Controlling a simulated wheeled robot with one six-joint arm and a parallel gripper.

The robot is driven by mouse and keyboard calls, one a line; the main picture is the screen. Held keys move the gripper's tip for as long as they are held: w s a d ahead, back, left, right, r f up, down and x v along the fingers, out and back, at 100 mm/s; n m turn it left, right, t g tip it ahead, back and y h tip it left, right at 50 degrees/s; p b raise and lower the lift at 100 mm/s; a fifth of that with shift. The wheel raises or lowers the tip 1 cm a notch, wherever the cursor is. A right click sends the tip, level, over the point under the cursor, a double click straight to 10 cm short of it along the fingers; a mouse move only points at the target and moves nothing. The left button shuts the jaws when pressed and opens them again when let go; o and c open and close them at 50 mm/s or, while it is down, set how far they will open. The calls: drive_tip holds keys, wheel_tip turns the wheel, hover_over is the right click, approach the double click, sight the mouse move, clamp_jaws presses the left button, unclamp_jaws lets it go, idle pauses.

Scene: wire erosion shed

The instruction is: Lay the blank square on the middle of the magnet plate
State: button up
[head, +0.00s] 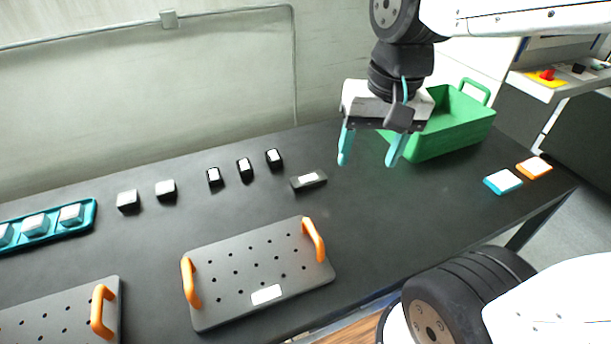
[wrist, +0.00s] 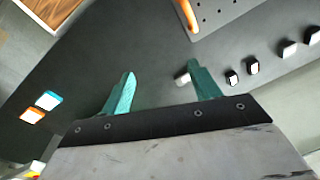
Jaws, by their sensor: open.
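The dark perforated plate with orange handles (head: 232,262) lies flat on the bench and looks like the magnet plate; its middle is bare and a white label is at its front edge. A corner of it shows in the wrist view (wrist: 235,12). Candidates for the blank are small light-topped blocks on the bench: two larger ones (head: 128,200) and three smaller ones (head: 245,169); I cannot tell which is meant. My gripper (head: 367,163) is open and empty above the bench, right of the blocks and beyond the plate. It also shows open in the wrist view (wrist: 161,72).
A flat dark labelled block (head: 309,181) lies left of my gripper. A green crate (head: 455,140) stands close behind it on the right. A teal tray of light blocks (head: 88,222) and a second handled plate (head: 60,312) are left. Blue-edged (head: 503,182) and orange-edged (head: 534,167) pieces lie right.

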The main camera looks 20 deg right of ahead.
drive_tip(key=w+f+m+y, duration=0.1)
drive_tip(key=w+f+m, duration=0.4)
drive_tip(key=w+m, duration=0.45)
drive_tip(key=m+y, duration=0.1)
drive_tip(key=m, duration=0.3)
approach(309, 178)
drive_tip(key=shift+w+d+f+g, duration=0.15)
drive_tip(key=shift+w+d+g, duration=0.1)
drive_tip(key=shift+g, duration=0.15)
drive_tip(key=shift+w+a+f+m, duration=0.15)
drive_tip(key=shift+f+m, duration=0.2)
drive_tip(key=shift+f, duration=0.35)
drive_tip(key=x, duration=0.6)
drive_tip(key=shift+a+f, duration=0.3)
drive_tip(key=shift+a, duration=0.05)
clamp_jaws()
